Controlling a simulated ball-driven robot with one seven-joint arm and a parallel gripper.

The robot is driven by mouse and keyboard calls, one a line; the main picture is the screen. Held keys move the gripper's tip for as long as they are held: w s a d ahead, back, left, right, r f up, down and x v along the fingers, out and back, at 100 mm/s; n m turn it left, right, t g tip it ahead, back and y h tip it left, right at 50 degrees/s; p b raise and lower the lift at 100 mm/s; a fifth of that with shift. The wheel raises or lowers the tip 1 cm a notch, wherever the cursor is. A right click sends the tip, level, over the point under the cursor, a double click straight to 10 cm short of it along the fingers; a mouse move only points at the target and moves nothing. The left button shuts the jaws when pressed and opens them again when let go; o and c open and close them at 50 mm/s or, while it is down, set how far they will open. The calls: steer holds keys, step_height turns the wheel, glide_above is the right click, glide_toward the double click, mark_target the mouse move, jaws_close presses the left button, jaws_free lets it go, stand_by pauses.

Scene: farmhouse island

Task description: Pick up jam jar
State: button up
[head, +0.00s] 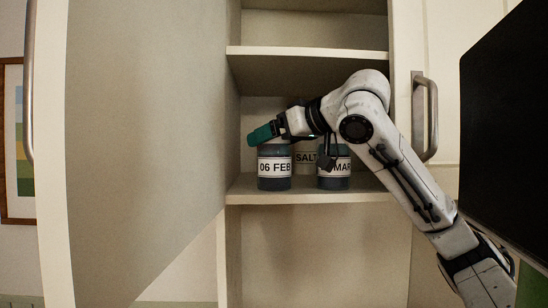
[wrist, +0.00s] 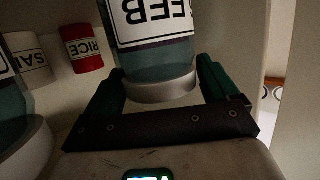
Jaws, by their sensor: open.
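A dark teal jar labelled "06 FEB" (head: 275,169) stands upright at the left of the cabinet shelf. A similar jar labelled "MAR" (head: 335,182) stands to its right, partly hidden by my arm. My gripper (head: 268,132) is at the top of the FEB jar, its green fingers partly hiding it. In the wrist view, which shows the labels upside down, the open fingers (wrist: 161,68) lie either side of the FEB jar's (wrist: 158,62) pale lid end. I cannot tell whether they touch it. The MAR jar (wrist: 12,105) is at the left edge.
A white "SALT" container (head: 305,157) stands behind the jars, and a red "RICE" container (wrist: 82,48) is near it. The shelf (head: 300,197) has another shelf (head: 310,52) above. The open cabinet door (head: 140,150) is at left, a door handle (head: 426,115) at right.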

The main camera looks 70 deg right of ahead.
steer(key=shift+c, duration=0.4)
steer(key=c, duration=1.4)
steer(key=shift+w+r, duration=0.1)
steer(key=shift+r, duration=0.05)
steer(key=shift+c, duration=0.2)
